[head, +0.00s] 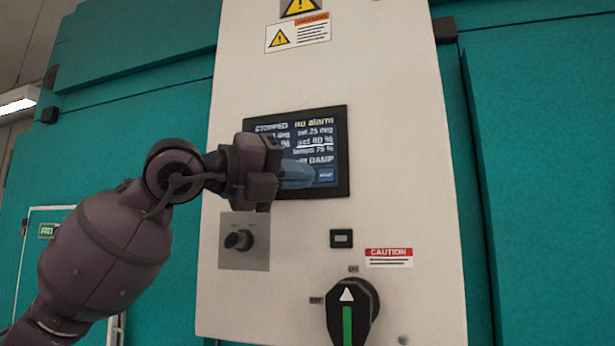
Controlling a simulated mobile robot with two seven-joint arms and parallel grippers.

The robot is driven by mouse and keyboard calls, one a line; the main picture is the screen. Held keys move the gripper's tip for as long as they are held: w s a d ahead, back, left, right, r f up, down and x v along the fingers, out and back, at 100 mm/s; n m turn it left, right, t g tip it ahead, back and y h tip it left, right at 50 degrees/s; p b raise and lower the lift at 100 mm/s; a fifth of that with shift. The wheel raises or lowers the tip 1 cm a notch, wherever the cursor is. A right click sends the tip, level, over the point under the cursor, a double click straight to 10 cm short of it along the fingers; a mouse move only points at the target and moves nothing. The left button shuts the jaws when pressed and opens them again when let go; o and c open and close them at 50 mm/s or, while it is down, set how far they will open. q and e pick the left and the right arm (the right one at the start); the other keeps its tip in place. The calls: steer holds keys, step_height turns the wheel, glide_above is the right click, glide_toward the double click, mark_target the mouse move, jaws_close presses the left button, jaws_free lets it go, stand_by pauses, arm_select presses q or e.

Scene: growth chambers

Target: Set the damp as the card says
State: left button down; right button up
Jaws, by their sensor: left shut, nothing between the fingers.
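The control screen (340,143) is a dark touch panel on a pale cabinet front. Its readable text includes "STOPPED", "no alarm", a set line of 25, an underlined "set" line in % that looks like 80 or 60, "lamps 75 %" and "DAMP". A small blue button shows at its lower right. My left gripper (301,174) is shut and empty, with its bluish fingertips in front of the lower screen. It hides the screen's lower left; I cannot tell whether it touches. No setting card can be made out. My right gripper is not in view.
Below the screen are a small knob on a grey plate (257,256), a small black switch (341,238) and a big rotary switch (352,312) with a green-and-white pointer. A caution label (389,258) and warning labels (298,33) are on the cabinet. Teal walls stand either side.

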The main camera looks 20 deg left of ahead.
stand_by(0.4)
arm_select(q)
steer(key=shift+w, duration=0.45)
steer(key=shift+w, duration=0.25)
stand_by(0.6)
steer(key=shift+s, duration=0.1)
stand_by(0.4)
steer(key=shift+s, duration=0.6)
